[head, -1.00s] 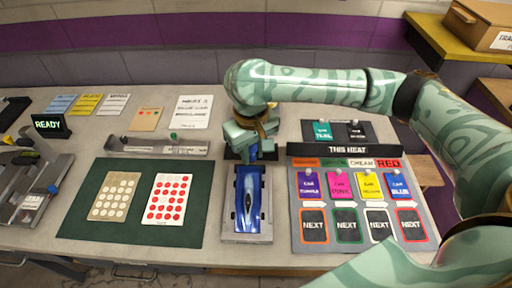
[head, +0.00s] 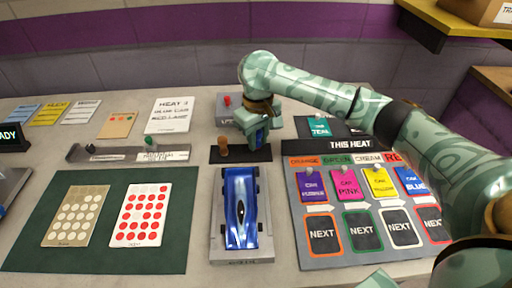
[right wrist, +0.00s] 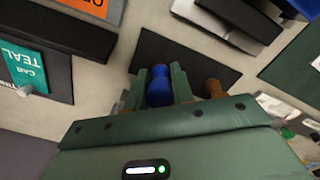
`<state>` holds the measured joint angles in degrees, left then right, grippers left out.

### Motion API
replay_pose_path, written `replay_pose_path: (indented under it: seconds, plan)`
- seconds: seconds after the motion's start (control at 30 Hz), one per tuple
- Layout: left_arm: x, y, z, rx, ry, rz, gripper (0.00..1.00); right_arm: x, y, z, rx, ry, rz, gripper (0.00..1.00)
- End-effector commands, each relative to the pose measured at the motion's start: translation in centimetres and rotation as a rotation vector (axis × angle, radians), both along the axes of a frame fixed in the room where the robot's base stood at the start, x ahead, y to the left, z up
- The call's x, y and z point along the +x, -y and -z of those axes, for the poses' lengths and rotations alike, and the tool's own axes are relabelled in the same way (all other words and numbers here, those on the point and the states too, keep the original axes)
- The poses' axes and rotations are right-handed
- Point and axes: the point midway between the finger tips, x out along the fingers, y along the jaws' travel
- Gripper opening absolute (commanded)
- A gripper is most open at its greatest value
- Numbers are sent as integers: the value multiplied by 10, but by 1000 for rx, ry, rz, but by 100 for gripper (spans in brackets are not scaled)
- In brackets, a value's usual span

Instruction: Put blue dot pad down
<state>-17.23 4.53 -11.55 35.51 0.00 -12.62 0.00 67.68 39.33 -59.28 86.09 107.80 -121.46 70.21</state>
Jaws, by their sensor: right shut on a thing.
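The blue dot pad (head: 262,136) is a small upright blue dauber. My right gripper (head: 256,140) is shut on it at the right end of a dark mat (head: 232,156). In the right wrist view the blue pad (right wrist: 158,88) stands between the two green fingers (right wrist: 161,90), over or on the dark mat (right wrist: 185,58). I cannot tell whether its base touches the mat. A brown dot pad (head: 223,147) stands on the mat to its left, and it also shows in the right wrist view (right wrist: 214,88).
A blue car (head: 241,208) sits on a grey stand (head: 242,257) in front. A green mat (head: 101,250) with dotted cards is at left. The heat board (head: 330,263) with several cards is at right. A grey box with a red knob (head: 227,101) is behind.

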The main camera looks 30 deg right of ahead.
Motion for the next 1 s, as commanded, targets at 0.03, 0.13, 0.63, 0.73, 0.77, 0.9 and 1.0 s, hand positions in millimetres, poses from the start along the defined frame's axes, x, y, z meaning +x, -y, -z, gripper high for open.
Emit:
replay_pose_path:
  seconds: [0.03,0.13,0.63,0.73,0.77,0.9,1.0]
  plan:
    - [-6,0,14,0,-15,0,83,0,0,20,0,-9,0,1]
    - [-8,0,19,0,-20,0,83,0,0,24,-1,-4,-1,1]
    - [-5,0,13,0,-13,-1,83,0,0,22,0,-1,2,46]
    - [-5,0,14,1,-12,-1,83,0,0,22,0,-2,2,46]
    - [-5,0,14,1,-12,-1,83,0,0,22,0,-2,2,46]
    - [-6,0,17,1,-15,-2,83,0,0,20,-1,0,-1,46]
    - [-1,-1,3,1,-2,-2,83,0,0,0,-2,3,0,46]
